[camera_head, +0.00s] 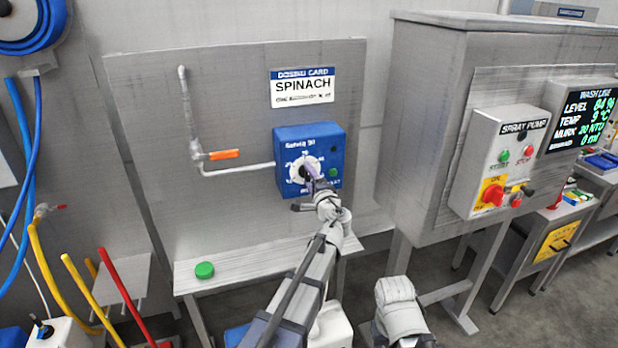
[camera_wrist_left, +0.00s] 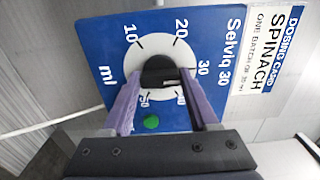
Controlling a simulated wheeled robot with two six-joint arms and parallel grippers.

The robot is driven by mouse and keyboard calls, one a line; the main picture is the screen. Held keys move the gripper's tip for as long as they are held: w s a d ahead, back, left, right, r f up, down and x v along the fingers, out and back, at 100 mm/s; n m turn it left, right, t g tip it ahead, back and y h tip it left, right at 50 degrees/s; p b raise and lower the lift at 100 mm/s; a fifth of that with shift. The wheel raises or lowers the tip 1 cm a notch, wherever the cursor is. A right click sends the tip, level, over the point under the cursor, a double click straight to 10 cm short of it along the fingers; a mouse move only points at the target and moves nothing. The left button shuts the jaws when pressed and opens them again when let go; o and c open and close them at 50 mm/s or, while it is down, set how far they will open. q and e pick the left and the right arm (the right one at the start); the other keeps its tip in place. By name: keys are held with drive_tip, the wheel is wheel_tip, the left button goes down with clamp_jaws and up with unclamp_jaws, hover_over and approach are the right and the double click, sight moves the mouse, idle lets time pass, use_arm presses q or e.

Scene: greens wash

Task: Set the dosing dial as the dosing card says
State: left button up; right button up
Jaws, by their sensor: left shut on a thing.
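The blue dosing box (camera_head: 333,150) is on the grey panel. Its white dial face (camera_wrist_left: 148,44) has numbers 10, 20 and 30 readable; the lower numbers are partly hidden by the fingers. My left gripper (camera_head: 312,180) is at the dial. In the left wrist view its purple fingers (camera_wrist_left: 162,88) are shut on the black dial knob (camera_wrist_left: 158,70). A small light mark shows on the knob, but I cannot tell its exact setting.
A green light (camera_head: 333,172) is on the box. A green cap (camera_head: 204,270) lies on the shelf below. A pipe with an orange handle (camera_head: 224,154) runs to the box. The spray pump box (camera_head: 500,160) and a display (camera_head: 584,115) reading 0 ml are at the right.

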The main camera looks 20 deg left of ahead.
idle(0.4)
use_arm(q)
drive_tip(key=o, duration=1.4)
drive_tip(key=v, duration=0.8)
drive_tip(key=s+d+f+n+g+h, duration=0.25)
drive_tip(key=s+f+n+g, duration=0.55)
drive_tip(key=s+f, duration=0.75)
drive_tip(key=s+d+f+g+h, duration=0.2)
drive_tip(key=s+d, duration=0.1)
drive_tip(key=s, duration=0.1)
drive_tip(key=s+d+f+g+h, duration=0.2)
drive_tip(key=s+d+g, duration=0.1)
drive_tip(key=s, duration=0.2)
drive_tip(key=s+d+f+g+h, duration=0.2)
drive_tip(key=s+d, duration=0.2)
drive_tip(key=s, duration=0.1)
drive_tip(key=shift+s+f+m, duration=0.1)
drive_tip(key=shift+f+m, duration=0.1)
drive_tip(key=shift+m, duration=0.1)
